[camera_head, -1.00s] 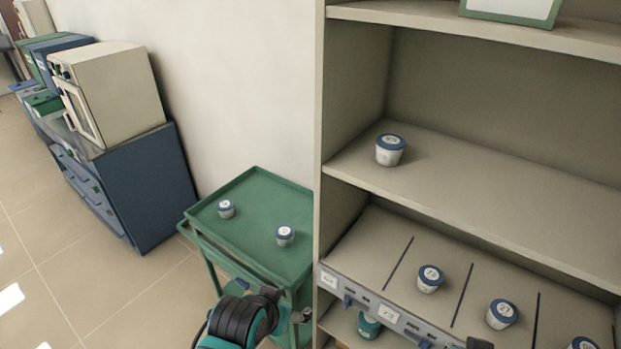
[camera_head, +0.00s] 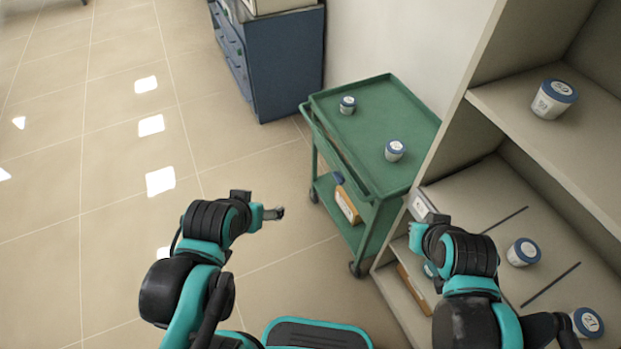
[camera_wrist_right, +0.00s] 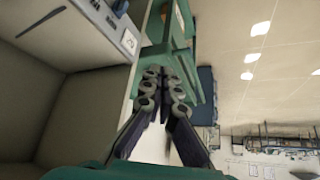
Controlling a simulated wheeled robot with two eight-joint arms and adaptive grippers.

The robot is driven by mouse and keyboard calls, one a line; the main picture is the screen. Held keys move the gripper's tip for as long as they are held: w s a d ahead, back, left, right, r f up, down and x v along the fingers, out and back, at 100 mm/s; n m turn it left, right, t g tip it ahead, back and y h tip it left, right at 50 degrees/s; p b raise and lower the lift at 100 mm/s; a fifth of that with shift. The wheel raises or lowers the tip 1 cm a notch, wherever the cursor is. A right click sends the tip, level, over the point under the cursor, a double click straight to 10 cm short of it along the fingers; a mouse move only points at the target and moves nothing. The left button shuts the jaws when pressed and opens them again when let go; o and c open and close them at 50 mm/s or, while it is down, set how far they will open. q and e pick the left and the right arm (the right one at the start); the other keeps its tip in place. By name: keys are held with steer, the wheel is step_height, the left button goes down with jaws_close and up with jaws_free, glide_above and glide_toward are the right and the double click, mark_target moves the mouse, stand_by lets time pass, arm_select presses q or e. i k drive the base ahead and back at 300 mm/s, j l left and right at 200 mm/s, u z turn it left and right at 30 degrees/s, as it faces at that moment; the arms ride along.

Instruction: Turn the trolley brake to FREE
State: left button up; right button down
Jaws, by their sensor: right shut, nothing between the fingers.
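The green trolley (camera_head: 372,112) stands against the wall beside the shelf unit in the head view; its castor (camera_head: 356,268) shows at the near corner. I cannot make out a brake lever or its marking. Part of the trolley also shows in the right wrist view (camera_wrist_right: 151,58). My left gripper (camera_head: 273,213) is over the floor left of the trolley, apart from it; its finger opening is unclear. My right gripper (camera_wrist_right: 165,74) is shut and empty, pointing toward the trolley's side; in the head view its fingers are mostly hidden by my right wrist.
Two lidded jars (camera_head: 347,105) (camera_head: 395,151) stand on the trolley top. An orange-brown box (camera_head: 347,204) is on its lower shelf. The shelf unit (camera_head: 470,130) with more jars stands close on the right. A blue cabinet (camera_head: 285,65) is behind. Floor on the left is clear.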

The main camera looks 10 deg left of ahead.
mark_target(339, 177)
steer(key=j+z, duration=0.25)
steer(key=j, duration=0.3)
steer(key=k+j+z, duration=0.2)
steer(key=j, duration=0.35)
steer(key=i+j+z, duration=0.25)
steer(key=k+j, duration=0.05)
